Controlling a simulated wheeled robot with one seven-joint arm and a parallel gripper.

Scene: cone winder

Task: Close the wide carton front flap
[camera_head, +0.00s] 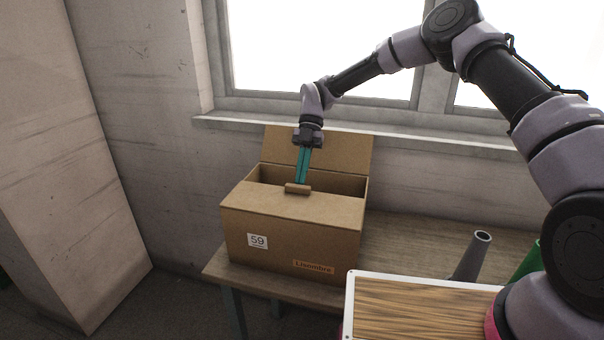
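The wide carton (290,246) is a brown cardboard box on the table, with a "59" label and a "Lisombre" label on its front. Its front flap (255,200) lies folded inward, about level, over the front part of the opening. A small brown tab (297,188) sits on the flap's inner edge. The back flap (335,153) stands up, tilted back. My gripper (301,181) points down with teal fingers at the tab. The fingertips are partly hidden behind the tab, so I cannot tell if they touch or grip it.
The wooden table (408,240) has free room right of the carton. A grey tube (472,255) and a green object (530,260) stand further right. A white-rimmed, wood-grained surface (420,310) is in the foreground. The window sill (400,133) runs behind the carton.

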